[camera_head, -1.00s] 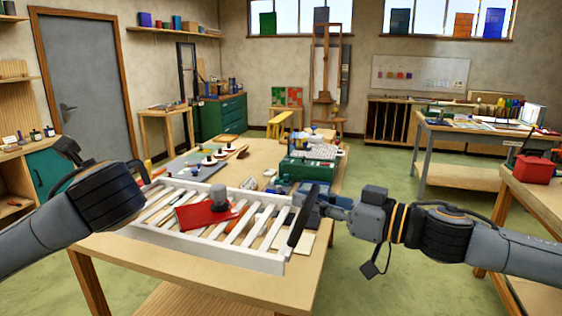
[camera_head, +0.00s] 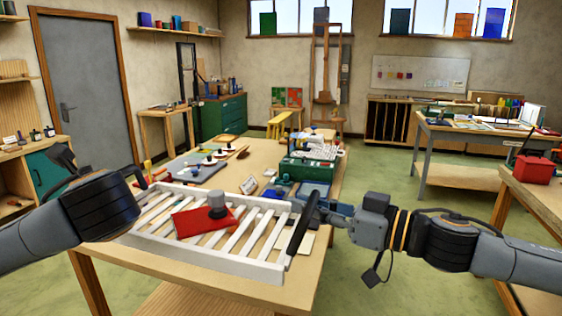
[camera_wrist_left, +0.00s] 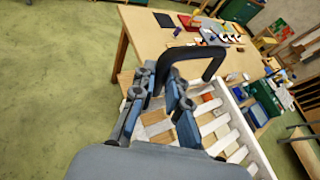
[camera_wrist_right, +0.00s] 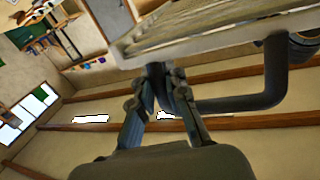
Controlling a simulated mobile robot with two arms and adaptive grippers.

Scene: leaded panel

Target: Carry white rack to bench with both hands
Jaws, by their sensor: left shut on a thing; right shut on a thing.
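The white rack (camera_head: 205,257), a slatted frame with black end handles, is held between my two grippers over the near part of the wooden bench (camera_head: 262,153). A red sheet (camera_head: 190,224) with a grey knob-like piece (camera_head: 217,207) lies on its slats. My left gripper (camera_wrist_left: 162,88) is shut on the rack's left end at its black handle (camera_wrist_left: 190,52); in the head view my wrist hides its fingers. My right gripper (camera_wrist_right: 160,78) is shut at the right end, where a black handle (camera_head: 302,222) shows. I cannot tell the gap under the rack.
Farther back on the bench are a green case (camera_head: 305,168), small bottles and flat sheets. A side table with a red box (camera_head: 537,168) stands at the right. A grey metal-legged table (camera_head: 470,135) is behind it.

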